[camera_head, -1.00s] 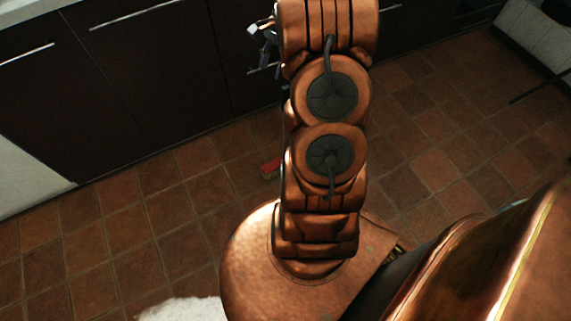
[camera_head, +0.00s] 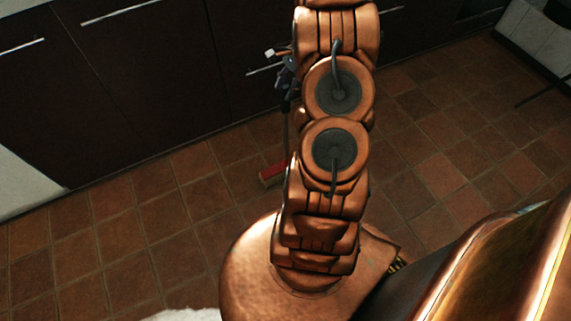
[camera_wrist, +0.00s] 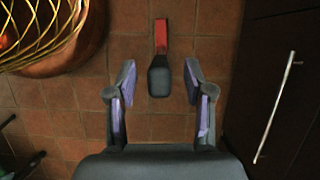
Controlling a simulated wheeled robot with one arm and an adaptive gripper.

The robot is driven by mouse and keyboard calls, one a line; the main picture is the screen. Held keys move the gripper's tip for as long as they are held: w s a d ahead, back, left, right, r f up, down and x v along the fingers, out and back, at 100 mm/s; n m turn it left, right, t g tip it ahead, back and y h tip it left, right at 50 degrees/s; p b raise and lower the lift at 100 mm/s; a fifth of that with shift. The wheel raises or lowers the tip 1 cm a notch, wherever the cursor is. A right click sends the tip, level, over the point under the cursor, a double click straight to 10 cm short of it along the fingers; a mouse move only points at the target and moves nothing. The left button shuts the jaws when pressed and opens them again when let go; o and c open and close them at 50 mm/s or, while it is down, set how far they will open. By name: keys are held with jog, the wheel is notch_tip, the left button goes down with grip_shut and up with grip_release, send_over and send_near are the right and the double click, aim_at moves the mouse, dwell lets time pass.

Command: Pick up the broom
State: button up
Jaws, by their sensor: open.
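The broom shows in the head view as a red head (camera_head: 271,172) on the tiled floor, with a thin dark handle rising beside my arm, which hides much of it. In the wrist view the broom (camera_wrist: 161,38) has a red part at the top and a dark, rounded end nearer the camera, between and slightly beyond my fingertips. My gripper (camera_wrist: 160,77) is open, with one finger on each side of that dark end. I see no clear contact. In the head view my gripper (camera_head: 283,70) is mostly hidden behind my arm.
Dark cabinets (camera_head: 130,90) with bar handles line the back. In the wrist view a cabinet handle (camera_wrist: 274,108) is at right, and a yellow wire basket (camera_wrist: 40,35) at upper left. Tiled floor (camera_head: 440,140) is open to the right. Something white and fluffy (camera_head: 185,314) lies at the bottom.

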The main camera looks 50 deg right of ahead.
jog(key=x, duration=0.3)
grip_shut()
dwell(0.4)
jog(key=shift+r, duration=0.1)
